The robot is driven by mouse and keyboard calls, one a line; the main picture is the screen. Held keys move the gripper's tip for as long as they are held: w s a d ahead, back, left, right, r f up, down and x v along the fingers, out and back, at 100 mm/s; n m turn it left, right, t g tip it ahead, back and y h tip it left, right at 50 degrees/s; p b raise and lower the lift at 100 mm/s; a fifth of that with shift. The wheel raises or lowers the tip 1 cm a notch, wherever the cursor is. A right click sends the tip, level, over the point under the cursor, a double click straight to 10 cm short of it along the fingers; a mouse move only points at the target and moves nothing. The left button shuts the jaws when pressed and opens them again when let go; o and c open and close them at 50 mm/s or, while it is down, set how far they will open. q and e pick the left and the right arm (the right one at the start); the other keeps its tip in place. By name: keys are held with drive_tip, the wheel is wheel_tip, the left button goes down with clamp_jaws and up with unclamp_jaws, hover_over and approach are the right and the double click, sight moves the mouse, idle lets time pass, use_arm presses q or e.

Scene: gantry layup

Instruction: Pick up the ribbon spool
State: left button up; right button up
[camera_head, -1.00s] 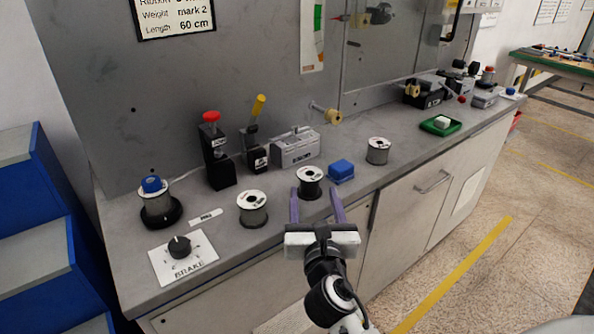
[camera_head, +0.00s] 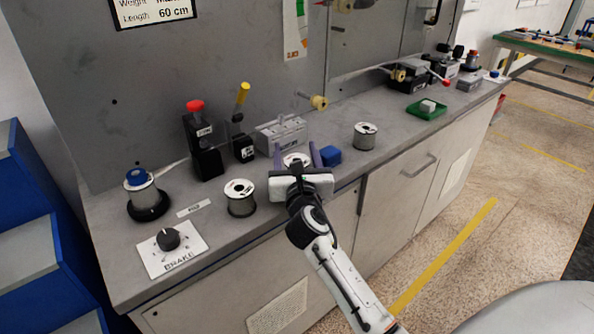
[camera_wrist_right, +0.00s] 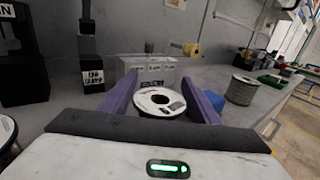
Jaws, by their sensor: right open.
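A ribbon spool with a white top flange (camera_wrist_right: 159,101) stands on the grey bench between the fingers of my right gripper. It also shows in the head view (camera_head: 296,160), its lower part hidden by the gripper. My right gripper (camera_head: 296,155) is open, its two purple fingers one on each side of the spool. The right wrist view also shows the fingers (camera_wrist_right: 160,97), with what looks like a gap on each side of the spool. Contact cannot be told. Other spools stand to the left (camera_head: 240,197) and to the right (camera_head: 365,136). My left gripper is not in view.
A blue block (camera_head: 331,155) stands close to the right finger. A grey metal block (camera_head: 281,134) is behind the spool. Black holders with a red knob (camera_head: 196,106) and a yellow handle (camera_head: 243,94) stand behind left. A green tray (camera_head: 426,109) lies farther right.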

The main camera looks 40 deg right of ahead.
drive_tip(key=shift+c, duration=0.2)
drive_tip(key=c, duration=0.8)
drive_tip(key=shift+o, duration=0.2)
